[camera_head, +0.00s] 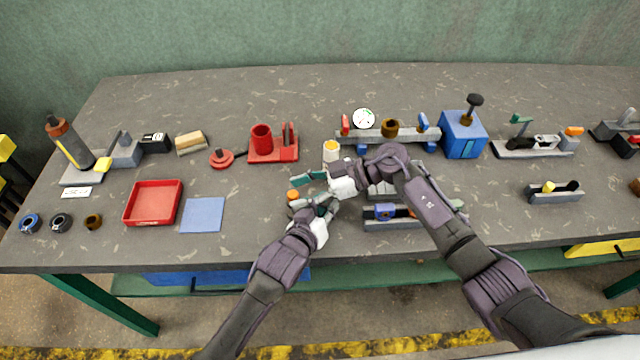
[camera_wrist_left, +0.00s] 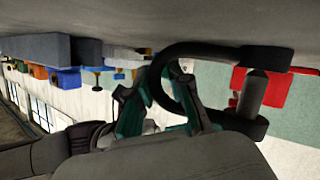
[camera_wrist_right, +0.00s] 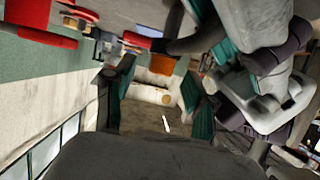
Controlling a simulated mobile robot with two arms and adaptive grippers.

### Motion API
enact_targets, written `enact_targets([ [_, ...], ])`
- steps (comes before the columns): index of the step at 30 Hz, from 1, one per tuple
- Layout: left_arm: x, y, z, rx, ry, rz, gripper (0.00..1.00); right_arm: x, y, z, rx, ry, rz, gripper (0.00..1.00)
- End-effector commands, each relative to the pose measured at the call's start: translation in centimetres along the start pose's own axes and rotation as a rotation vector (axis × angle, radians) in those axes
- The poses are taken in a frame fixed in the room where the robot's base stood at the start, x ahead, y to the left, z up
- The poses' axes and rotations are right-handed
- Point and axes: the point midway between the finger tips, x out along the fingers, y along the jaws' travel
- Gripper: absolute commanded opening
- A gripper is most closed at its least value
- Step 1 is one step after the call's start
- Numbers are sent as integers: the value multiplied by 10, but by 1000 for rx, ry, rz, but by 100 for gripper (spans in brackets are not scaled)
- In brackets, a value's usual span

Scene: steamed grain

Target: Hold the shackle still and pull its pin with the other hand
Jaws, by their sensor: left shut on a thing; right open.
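The black shackle (camera_wrist_left: 196,55) is a U-shaped bow that shows clearly in the left wrist view. Its grey pin (camera_wrist_left: 255,92) crosses between the two ends of the bow. My left gripper (camera_wrist_left: 160,100) is shut on the curved end of the bow, away from the pin. In the head view my left gripper (camera_head: 322,208) is over the table's front middle, and the shackle is largely hidden there. My right gripper (camera_head: 314,180) is open just behind it. An orange piece (camera_head: 293,194) lies left of both grippers; I cannot tell whether it belongs to the pin.
A red tray (camera_head: 153,221) and a blue mat (camera_head: 203,229) lie to the left. A red stand (camera_head: 285,154) and a white-and-yellow cylinder (camera_head: 331,153) stand behind the grippers. A grey fixture with a blue part (camera_head: 386,211) is close on the right.

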Motion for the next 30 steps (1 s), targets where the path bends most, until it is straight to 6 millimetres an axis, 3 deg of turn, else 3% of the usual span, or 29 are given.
enact_targets([
  [4,0,-2,5,-4,-10,-4,0,10,0,0,0,0,-1,56],
  [13,0,-2,5,-4,-10,-4,0,11,0,0,-1,-1,-1,56],
  [23,0,-2,5,-4,-11,-4,0,11,0,0,-1,-1,-1,1],
  [30,0,-2,5,-4,-11,-5,0,7,1,-11,-7,-12,0,0],
])
